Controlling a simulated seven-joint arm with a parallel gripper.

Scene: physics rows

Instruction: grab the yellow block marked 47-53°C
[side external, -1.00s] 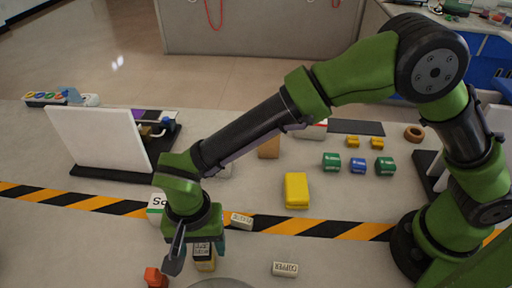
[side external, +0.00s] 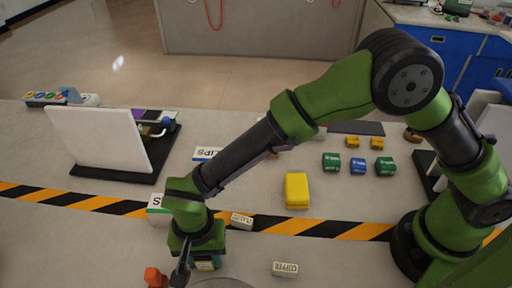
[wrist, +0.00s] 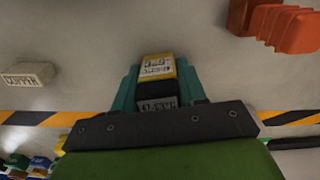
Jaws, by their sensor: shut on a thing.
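The yellow block (wrist: 157,66), with a black band and white labels, stands between the teal fingers of my gripper (wrist: 157,88) in the wrist view. A finger lies against each side, and my gripper is shut on the block. The label nearest me appears to read 47-53°C, but the print is small. In the side view my gripper (side external: 204,258) is low at the table's front, and the block (side external: 204,266) is mostly hidden behind it.
A white block marked COPPER (side external: 285,269) and another small labelled block (side external: 241,221) lie nearby. An orange piece (side external: 154,277) is close on the left. A white panel (side external: 98,138) stands further left.

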